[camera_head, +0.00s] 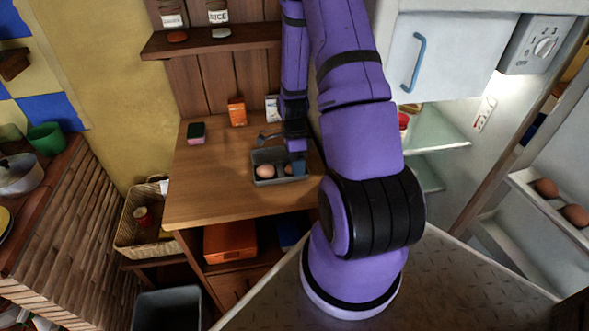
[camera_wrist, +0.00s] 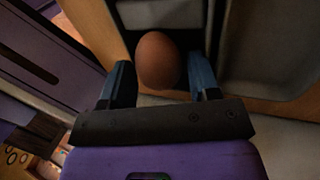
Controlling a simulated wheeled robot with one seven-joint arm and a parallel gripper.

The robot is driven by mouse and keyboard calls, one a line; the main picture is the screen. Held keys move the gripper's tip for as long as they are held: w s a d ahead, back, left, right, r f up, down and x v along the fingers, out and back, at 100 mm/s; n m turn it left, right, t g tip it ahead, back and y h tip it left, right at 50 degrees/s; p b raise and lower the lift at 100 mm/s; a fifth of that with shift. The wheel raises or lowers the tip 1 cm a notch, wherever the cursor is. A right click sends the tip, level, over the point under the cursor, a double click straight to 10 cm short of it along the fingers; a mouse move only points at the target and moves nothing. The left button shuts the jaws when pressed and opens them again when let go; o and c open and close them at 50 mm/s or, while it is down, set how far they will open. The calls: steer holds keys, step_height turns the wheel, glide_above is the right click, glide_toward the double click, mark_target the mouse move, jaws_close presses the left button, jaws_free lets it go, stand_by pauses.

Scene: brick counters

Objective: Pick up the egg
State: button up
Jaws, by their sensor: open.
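A grey tray (camera_head: 276,182) stands on the wooden counter. A brown egg (camera_head: 265,171) lies in its left part. My gripper (camera_head: 295,166) reaches down into the right part of the tray, where a second egg (camera_head: 288,169) shows only partly beside a blue finger. In the wrist view, a brown egg (camera_wrist: 158,58) sits between the two blue fingertips of my gripper (camera_wrist: 161,72). The fingers are open, one on each side of this egg. I cannot tell whether they touch it.
A sponge (camera_head: 196,132) and an orange box (camera_head: 237,111) stand behind the tray, below a wooden shelf (camera_head: 215,42). More eggs (camera_head: 545,187) sit in the open fridge door at right. A wicker basket (camera_head: 137,230) is at left. The counter's left front is clear.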

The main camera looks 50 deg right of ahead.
steer(key=shift+s+f, duration=0.15)
steer(key=shift+a, duration=0.1)
steer(key=shift+c, duration=1.4)
steer(key=shift+c, duration=0.6)
steer(key=shift+r, duration=5)
